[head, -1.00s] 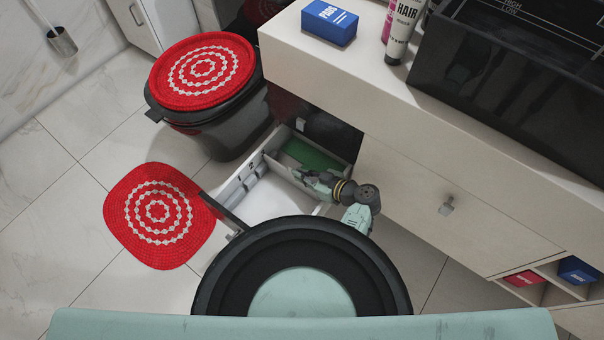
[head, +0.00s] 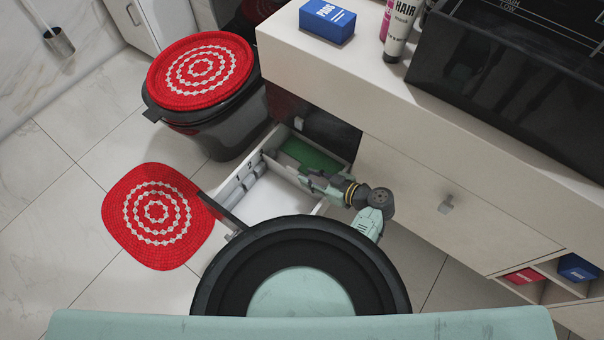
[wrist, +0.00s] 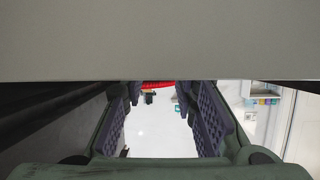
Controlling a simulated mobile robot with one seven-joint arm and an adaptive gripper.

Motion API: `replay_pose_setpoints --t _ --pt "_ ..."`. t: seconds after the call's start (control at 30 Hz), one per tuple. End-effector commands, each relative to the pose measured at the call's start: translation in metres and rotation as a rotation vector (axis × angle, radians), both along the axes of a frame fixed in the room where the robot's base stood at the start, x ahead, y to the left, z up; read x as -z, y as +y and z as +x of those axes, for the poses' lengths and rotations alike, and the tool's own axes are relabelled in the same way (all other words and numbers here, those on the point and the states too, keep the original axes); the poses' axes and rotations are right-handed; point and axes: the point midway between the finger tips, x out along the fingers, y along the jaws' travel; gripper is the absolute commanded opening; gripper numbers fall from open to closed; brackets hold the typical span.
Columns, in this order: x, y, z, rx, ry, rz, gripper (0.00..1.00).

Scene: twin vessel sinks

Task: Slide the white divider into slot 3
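The open drawer (head: 229,213) below the counter has a pale interior, with slot fittings and a small dark number along its left wall. A green panel (head: 303,154) lies toward its back. My gripper (head: 308,180) is at the drawer's right side, pointing left over it. In the wrist view its two padded fingers (wrist: 163,95) stand apart, with a visible gap and nothing seen between them. A plain grey panel (wrist: 160,40) fills the upper half of that view and hides part of the fingertips. I cannot tell the white divider apart from the pale drawer surfaces.
The closed cabinet front (head: 410,190) stands just right of my gripper. A dark toilet with a red lid cover (head: 203,70) stands left of the drawer. A red mat (head: 157,215) lies on the floor. The counter above holds a blue box (head: 327,20) and a tube (head: 398,30).

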Motion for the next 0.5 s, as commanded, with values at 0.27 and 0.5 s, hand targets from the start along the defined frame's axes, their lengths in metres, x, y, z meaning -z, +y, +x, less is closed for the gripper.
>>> replay_pose_setpoints --t 0.27,0.5 --pt "-0.021 -0.043 -0.03 0.001 -0.001 -0.001 0.26" --pt "-0.029 -0.058 -0.042 0.0 -0.001 -0.001 0.26"
